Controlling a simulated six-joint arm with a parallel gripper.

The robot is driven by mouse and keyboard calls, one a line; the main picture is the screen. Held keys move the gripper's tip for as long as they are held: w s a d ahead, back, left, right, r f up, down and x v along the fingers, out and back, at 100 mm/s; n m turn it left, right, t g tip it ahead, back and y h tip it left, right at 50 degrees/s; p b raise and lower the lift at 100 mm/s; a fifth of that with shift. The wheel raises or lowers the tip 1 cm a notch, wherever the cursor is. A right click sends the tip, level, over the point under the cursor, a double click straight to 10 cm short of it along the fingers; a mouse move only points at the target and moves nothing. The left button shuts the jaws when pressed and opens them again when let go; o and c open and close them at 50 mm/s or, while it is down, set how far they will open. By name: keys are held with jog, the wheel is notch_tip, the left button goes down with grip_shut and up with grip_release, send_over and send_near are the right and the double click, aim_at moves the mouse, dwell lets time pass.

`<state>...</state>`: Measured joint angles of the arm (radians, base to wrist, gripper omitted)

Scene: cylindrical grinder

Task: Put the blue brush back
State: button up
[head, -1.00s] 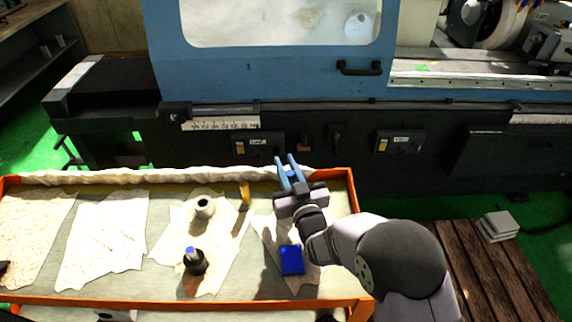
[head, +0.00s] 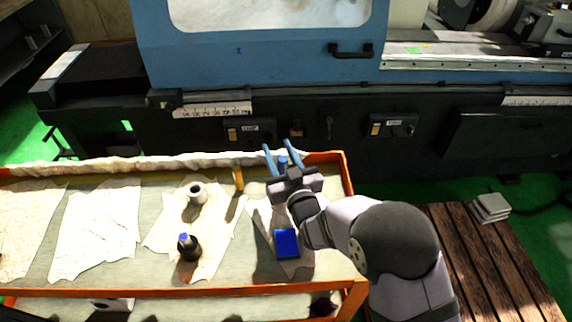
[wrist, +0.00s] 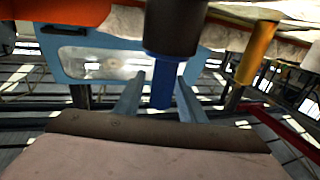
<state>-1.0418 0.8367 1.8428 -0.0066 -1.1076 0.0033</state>
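A dark cylinder with a blue end, which I take for the blue brush (wrist: 161,80), stands between my fingers in the wrist view. Its blue end also shows between the fingers in the head view (head: 283,162); the rest is hidden behind my gripper there. My gripper (head: 278,146) is at the back right of the orange-edged table (head: 343,172). Its two blue fingers (wrist: 161,76) are open, with a visible gap on each side of the blue part. A similar dark bottle with a blue top (head: 188,247) stands upright on a cloth further left.
A blue box (head: 286,243) lies on the cloth just in front of my gripper. A yellow post (head: 238,179) and a pale round part (head: 196,194) stand to its left. A rolled white cloth (head: 130,165) lines the back edge. The grinder (head: 240,60) stands behind.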

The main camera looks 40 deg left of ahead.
jog(key=b+v, duration=0.1)
jog(key=v, duration=0.2)
jog(key=b+v, duration=0.1)
jog(key=v, duration=0.2)
jog(key=b+v, duration=0.1)
jog(key=v, duration=0.3)
jog(key=shift+r, duration=0.3)
jog(key=shift+b+v, duration=0.35)
jog(key=shift+v, duration=0.7)
